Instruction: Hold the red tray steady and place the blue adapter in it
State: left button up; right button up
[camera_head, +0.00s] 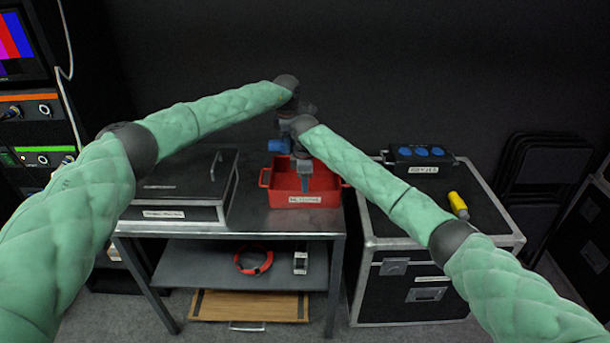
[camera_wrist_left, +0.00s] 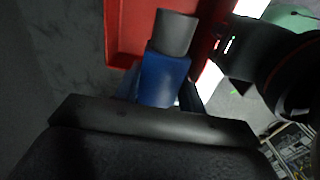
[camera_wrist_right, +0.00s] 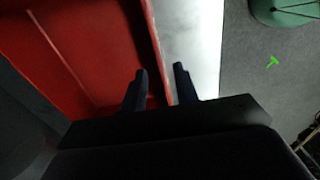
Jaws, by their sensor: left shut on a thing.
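The red tray (camera_head: 325,184) stands on the metal table, its open top facing up. The blue adapter (camera_head: 279,146) is over the tray's back left part. In the left wrist view the adapter (camera_wrist_left: 163,80) has a blue body and a grey round end, with red tray wall beyond it. My left gripper (camera_head: 287,142) is shut on the adapter; its fingers are mostly hidden. My right gripper (camera_head: 304,184) points down at the tray's front wall. In the right wrist view its fingers (camera_wrist_right: 162,85) are apart, one on each side of the red wall.
A black case (camera_head: 185,190) stands left of the tray. A flight case (camera_head: 430,235) at right bears a black box with blue sockets (camera_head: 420,155) and a yellow connector (camera_head: 458,205). A red cable coil (camera_head: 253,261) lies on the lower shelf.

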aim_at(305, 208)
notch_tip(305, 208, down, 9)
jog(key=shift+r, duration=0.15)
jog(key=shift+c, duration=0.2)
grip_shut()
